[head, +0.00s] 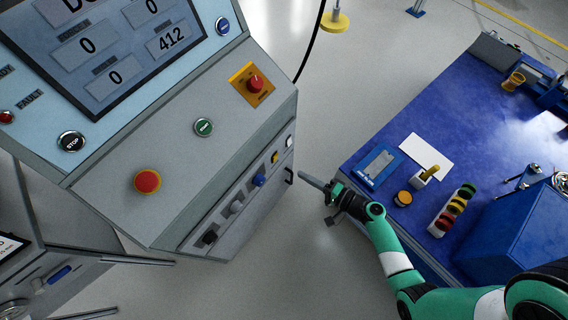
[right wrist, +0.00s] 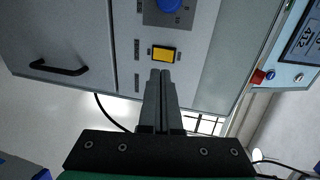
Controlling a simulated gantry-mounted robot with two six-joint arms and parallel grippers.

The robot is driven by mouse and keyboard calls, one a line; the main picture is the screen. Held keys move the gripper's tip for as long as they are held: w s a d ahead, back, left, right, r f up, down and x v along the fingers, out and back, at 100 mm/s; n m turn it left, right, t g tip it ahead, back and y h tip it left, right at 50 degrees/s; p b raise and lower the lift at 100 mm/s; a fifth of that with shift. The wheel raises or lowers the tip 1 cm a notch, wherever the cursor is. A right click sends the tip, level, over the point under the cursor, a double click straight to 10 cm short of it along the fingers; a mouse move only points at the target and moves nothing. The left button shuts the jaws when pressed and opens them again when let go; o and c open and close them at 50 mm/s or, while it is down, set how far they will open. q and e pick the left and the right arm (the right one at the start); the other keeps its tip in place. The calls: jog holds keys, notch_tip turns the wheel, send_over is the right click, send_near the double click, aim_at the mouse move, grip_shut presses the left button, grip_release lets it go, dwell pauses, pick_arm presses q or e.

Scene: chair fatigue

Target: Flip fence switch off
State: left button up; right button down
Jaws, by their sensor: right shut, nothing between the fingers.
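A small yellow rectangular switch (right wrist: 163,54) sits on the grey panel in the right wrist view. In the head view it shows (head: 275,157) on the console's lower front strip, between a blue knob (head: 258,180) and a white button (head: 289,142). My left gripper is out of view.
A blue workbench (head: 365,150) with small parts and a stack light (head: 452,211) stands right. Open floor lies between.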

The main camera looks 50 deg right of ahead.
aim_at(276, 158)
jog(key=x, duration=0.5)
jog(key=r+b+x, duration=0.1)
jog(key=x, duration=0.2)
jog(key=shift+w+r, duration=0.1)
jog(key=shift+w, duration=0.3)
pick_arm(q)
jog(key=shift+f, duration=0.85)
